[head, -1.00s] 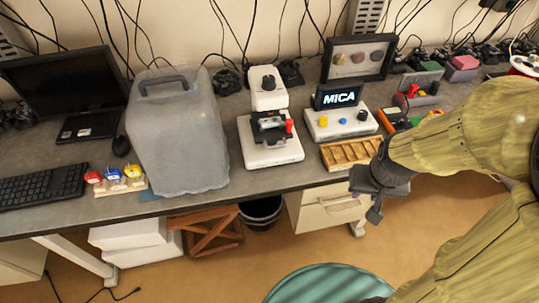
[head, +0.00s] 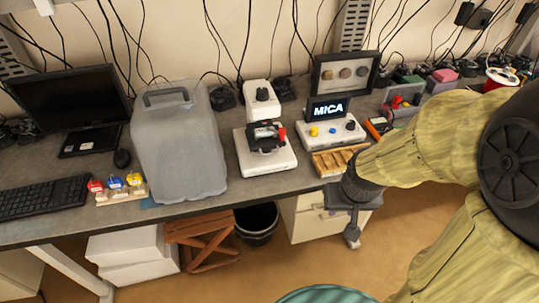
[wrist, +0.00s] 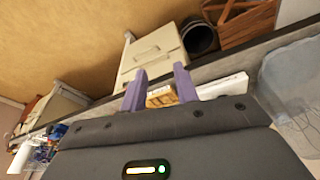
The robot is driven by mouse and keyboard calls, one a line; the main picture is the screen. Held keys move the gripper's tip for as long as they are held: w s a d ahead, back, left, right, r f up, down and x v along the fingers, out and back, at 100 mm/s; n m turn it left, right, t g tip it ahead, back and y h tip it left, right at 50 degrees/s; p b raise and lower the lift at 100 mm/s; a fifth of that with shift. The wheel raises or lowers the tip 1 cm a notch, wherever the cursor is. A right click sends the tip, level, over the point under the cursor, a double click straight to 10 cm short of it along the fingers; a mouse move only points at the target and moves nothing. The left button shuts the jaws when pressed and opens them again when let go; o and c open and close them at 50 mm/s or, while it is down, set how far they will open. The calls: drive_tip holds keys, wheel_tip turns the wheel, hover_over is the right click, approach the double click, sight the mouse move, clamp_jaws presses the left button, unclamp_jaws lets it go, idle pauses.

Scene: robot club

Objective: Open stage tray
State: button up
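A white microscope-like device (head: 264,164) stands on the desk near the middle of the head view. Its dark stage tray (head: 265,137) sits at mid-height with a red knob (head: 282,134) on its right side. I cannot tell how far the tray is out. My gripper (head: 352,226) hangs in front of the desk's front edge, to the right of and lower than the device, touching nothing visible. In the wrist view its two purple fingers (wrist: 160,88) are apart with nothing held between them.
A cloudy plastic cover (head: 180,145) stands left of the device. A control box (head: 332,130) with a MICA screen and a wooden tray (head: 335,161) stand to its right. Under the desk are a drawer cabinet (head: 311,222), a black bin (head: 257,225) and a wooden crate (head: 207,240).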

sight(270, 154)
drive_tip(key=w+f+n+t+y+b, duration=0.1)
drive_tip(key=w+f+n+t+b, duration=0.8)
drive_tip(key=w+b, duration=0.45)
drive_tip(key=a+f+n+t+y+b, duration=0.3)
drive_tip(key=a+n+y+b, duration=0.3)
drive_tip(key=n+y+b, duration=0.5)
drive_tip(key=f+n+b, duration=0.1)
drive_tip(key=n+b, duration=0.3)
drive_tip(key=n, duration=0.2)
drive_tip(key=shift+a+f+t, duration=0.2)
drive_tip(key=shift+a+t, duration=0.1)
drive_tip(key=shift+a, duration=0.05)
drive_tip(key=shift+w, duration=0.1)
drive_tip(key=p+x, duration=0.4)
drive_tip(key=x, duration=1.3)
drive_tip(key=shift+a+r+p, duration=0.2)
drive_tip(key=shift+p, duration=0.2)
drive_tip(key=shift+c, duration=0.4)
